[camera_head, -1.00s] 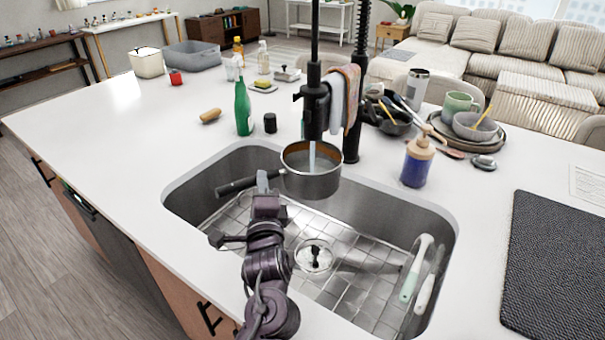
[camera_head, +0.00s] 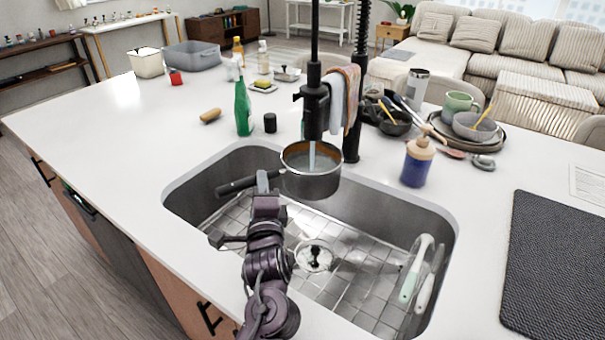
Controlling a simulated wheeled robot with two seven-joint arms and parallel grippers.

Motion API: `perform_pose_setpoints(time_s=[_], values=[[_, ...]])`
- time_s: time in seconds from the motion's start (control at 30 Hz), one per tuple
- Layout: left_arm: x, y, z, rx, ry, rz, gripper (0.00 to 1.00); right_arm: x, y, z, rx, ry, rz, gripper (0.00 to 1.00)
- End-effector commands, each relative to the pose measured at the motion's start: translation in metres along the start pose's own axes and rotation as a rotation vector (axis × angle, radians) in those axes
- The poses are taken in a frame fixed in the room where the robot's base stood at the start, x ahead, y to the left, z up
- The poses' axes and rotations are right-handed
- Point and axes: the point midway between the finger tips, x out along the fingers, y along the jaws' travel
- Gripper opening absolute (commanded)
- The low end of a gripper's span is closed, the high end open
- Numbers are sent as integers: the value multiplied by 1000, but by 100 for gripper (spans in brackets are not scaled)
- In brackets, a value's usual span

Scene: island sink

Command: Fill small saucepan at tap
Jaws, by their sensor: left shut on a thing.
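The small saucepan (camera_head: 312,184) hangs above the sink (camera_head: 372,206), upright, straight under the black tap (camera_head: 314,110). A pale stream of water runs from the tap into the pan, and greyish water shows inside below the rim. The pan's dark handle (camera_head: 236,187) points left. My left gripper (camera_head: 263,183) is shut on the handle near the pan's body, with the arm reaching up from the bottom edge. My right gripper is not in view.
A wire rack and a drain cover (camera_head: 314,256) lie in the sink, with brushes (camera_head: 416,275) at its right. A green bottle (camera_head: 243,108) stands behind left, a soap dispenser (camera_head: 417,162) right.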

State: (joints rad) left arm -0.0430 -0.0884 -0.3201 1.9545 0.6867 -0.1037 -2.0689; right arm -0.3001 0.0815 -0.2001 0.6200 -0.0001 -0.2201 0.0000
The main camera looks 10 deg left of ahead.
Motion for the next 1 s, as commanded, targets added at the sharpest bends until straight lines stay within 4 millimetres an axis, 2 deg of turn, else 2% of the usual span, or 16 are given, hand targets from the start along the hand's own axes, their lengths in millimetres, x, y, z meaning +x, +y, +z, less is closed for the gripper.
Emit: perform_pose_setpoints(time_s=[0.4,1.0], values=[[-1,-3,4,-3,-2,-5,0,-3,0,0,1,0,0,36],[-30,4,64,0,-2,-4,0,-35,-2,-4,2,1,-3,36]])
